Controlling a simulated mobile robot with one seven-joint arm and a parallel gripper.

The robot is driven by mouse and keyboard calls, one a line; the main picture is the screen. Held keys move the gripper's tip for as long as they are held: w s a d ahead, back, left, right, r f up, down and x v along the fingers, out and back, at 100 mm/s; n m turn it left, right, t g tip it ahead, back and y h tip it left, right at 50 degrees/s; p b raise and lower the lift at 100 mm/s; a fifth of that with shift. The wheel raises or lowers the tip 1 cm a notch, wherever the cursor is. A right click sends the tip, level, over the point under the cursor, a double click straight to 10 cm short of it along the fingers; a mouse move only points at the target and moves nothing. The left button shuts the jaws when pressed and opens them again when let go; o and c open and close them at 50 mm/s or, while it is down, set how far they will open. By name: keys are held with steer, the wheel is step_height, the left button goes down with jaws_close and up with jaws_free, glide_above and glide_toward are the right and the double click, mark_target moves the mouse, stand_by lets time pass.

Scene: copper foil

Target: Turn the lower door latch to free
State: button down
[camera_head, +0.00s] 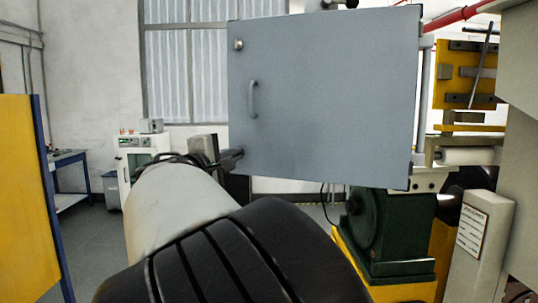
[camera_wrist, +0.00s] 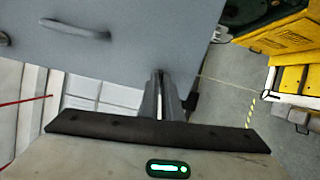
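The grey door (camera_head: 330,110) hangs upright in front of me in the head view. Its upper latch (camera_head: 238,44) is a small round knob near the top left corner, and a bar handle (camera_head: 253,98) sits below it. The handle (camera_wrist: 75,28) also shows in the wrist view. My gripper (camera_head: 237,155) is at the door's lower left corner, where the lower latch sits. In the wrist view the gripper's fingers (camera_wrist: 160,75) are nearly together, with a narrow gap, and their tips meet the door near its edge. They hide the lower latch, so its angle cannot be told.
A green and yellow machine (camera_head: 385,235) stands below and right of the door. A yellow panel (camera_head: 25,190) stands at the far left. A white cabinet (camera_head: 135,160) and a blue table (camera_head: 70,180) are farther back. Grey floor is open at left.

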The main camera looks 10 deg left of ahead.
steer(key=shift+r+n+p, duration=0.15)
steer(key=shift+n+p, duration=5.75)
steer(key=shift+n, duration=2.3)
steer(key=c, duration=2)
jaws_free()
